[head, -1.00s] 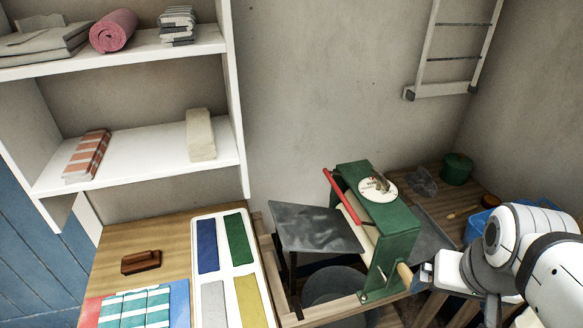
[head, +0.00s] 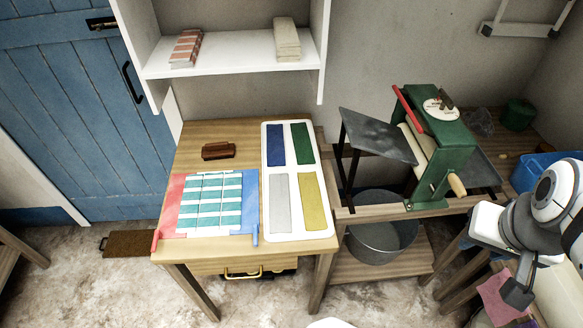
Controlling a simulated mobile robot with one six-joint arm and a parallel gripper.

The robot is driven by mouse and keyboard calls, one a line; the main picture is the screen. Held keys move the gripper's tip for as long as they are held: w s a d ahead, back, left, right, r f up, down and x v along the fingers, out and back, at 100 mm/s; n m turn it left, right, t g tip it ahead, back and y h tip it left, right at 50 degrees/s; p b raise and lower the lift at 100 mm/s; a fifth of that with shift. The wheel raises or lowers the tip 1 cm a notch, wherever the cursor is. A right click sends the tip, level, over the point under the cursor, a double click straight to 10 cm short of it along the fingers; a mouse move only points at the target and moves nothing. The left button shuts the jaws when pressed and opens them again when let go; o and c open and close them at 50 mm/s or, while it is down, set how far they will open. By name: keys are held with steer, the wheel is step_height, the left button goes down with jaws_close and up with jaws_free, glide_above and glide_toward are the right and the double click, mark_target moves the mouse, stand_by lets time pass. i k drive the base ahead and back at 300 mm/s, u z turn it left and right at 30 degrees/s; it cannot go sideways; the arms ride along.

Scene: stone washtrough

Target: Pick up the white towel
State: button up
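A cream-white folded towel (head: 286,38) lies on the white shelf, right of an orange-and-white striped one. A pale grey-white flat strip (head: 279,202) lies in a white tray (head: 268,235) on the wooden table, beside blue, green and yellow strips. Teal-and-white striped cloth (head: 210,200) lies flat left of the tray, on a red-and-blue board. My white and dark arm reaches in at the right edge, with the end of my gripper (head: 517,292) low there. It is well away from the cream towel and the table. Its finger opening cannot be made out.
A green mangle (head: 435,145) with a red bar and a metal plate stands right of the table, above a metal tub (head: 382,240). A brown brush (head: 218,150) lies at the table's back. A blue door (head: 85,100) is at left. Floor in front is clear.

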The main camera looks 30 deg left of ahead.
mark_target(279, 211)
steer(key=u, duration=1.7)
steer(key=i, duration=0.4)
steer(key=z, duration=0.15)
